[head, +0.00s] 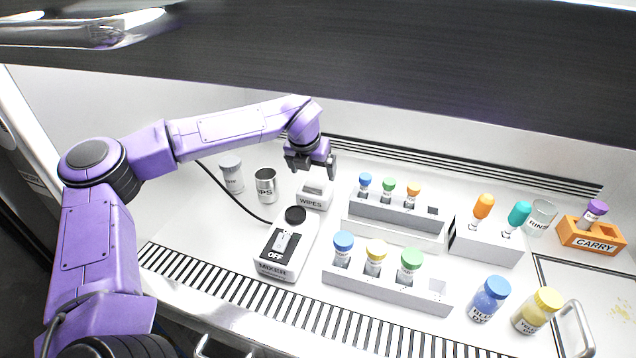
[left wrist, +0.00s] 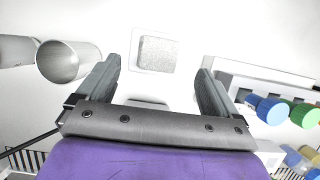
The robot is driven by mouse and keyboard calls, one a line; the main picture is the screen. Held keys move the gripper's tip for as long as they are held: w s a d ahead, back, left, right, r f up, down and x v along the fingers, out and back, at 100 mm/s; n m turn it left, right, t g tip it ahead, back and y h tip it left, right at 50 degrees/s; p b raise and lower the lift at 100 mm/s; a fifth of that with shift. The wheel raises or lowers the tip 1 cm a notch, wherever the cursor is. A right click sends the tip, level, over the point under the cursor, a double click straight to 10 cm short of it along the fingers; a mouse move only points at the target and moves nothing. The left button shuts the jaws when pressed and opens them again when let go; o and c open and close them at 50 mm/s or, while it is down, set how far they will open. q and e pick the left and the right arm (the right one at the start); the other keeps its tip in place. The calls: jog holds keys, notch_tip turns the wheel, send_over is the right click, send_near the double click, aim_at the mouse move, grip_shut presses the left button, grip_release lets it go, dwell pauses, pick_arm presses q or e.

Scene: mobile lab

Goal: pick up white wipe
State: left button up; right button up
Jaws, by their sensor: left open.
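The white wipe (left wrist: 157,54) lies in the white wipes box (head: 302,200), whose front reads WIPES. In the left wrist view the wipes box (left wrist: 137,64) shows from above, a little ahead of and between my fingers. My left gripper (head: 317,172) is open and empty above the box; its two fingers also show in the left wrist view (left wrist: 160,85). The wipe is small in the head view, close under the gripper. My right gripper does not show.
A metal tips cup (head: 266,186) and a grey-lidded jar (head: 232,175) stand left of the box. The mixer (head: 283,252) stands in front. Vial racks (head: 395,222) stand to the right, with an orange carry tray (head: 590,236) farther right.

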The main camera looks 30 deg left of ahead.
aim_at(316, 180)
pick_arm(q)
jog(key=x, duration=0.2)
jog(key=p+x, duration=0.1)
jog(key=x, duration=0.2)
jog(key=shift+w+a+f, duration=0.2)
jog(key=shift+w+a, duration=0.05)
jog(key=shift+w, duration=0.05)
jog(key=c, duration=1.1)
jog(key=shift+r, duration=0.1)
notch_tip(316, 180, up, 18)
jog(key=shift+f+b, duration=0.1)
jog(key=shift+b, duration=0.2)
jog(key=shift+o, duration=0.3)
jog(key=shift+d, duration=0.1)
